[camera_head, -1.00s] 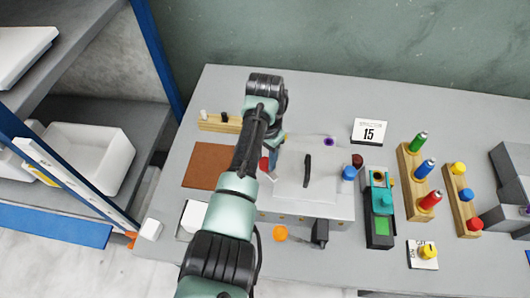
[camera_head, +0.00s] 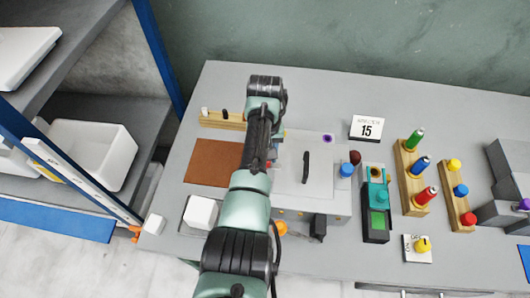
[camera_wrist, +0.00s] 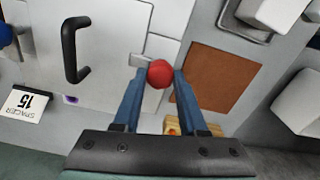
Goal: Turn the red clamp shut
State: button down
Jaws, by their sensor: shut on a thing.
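The red clamp (camera_wrist: 160,74) shows as a round red knob at the edge of the press in the wrist view, beside a small metal bracket. The blue fingers of my gripper (camera_wrist: 159,80) stand on either side of the knob and are shut on it. The press has a pale flat lid (camera_wrist: 112,35) with a black bar handle (camera_wrist: 73,48). In the head view the lid (camera_head: 328,165) lies flat on the press. There my arm hides the red clamp and most of my gripper.
A brown mat (camera_head: 213,162) and a white block (camera_head: 200,212) lie left of the press. A blue knob (camera_head: 346,170) and a dark red knob (camera_head: 355,157) stand at its right. Further right are a teal-and-black device (camera_head: 376,205) and wooden peg racks (camera_head: 411,180). A shelf (camera_head: 90,110) stands left.

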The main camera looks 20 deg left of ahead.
jog(key=shift+w+r, duration=0.1)
dwell(0.5)
jog(key=shift+c, duration=2.2)
grip_release()
notch_tip(320, 180, up, 13)
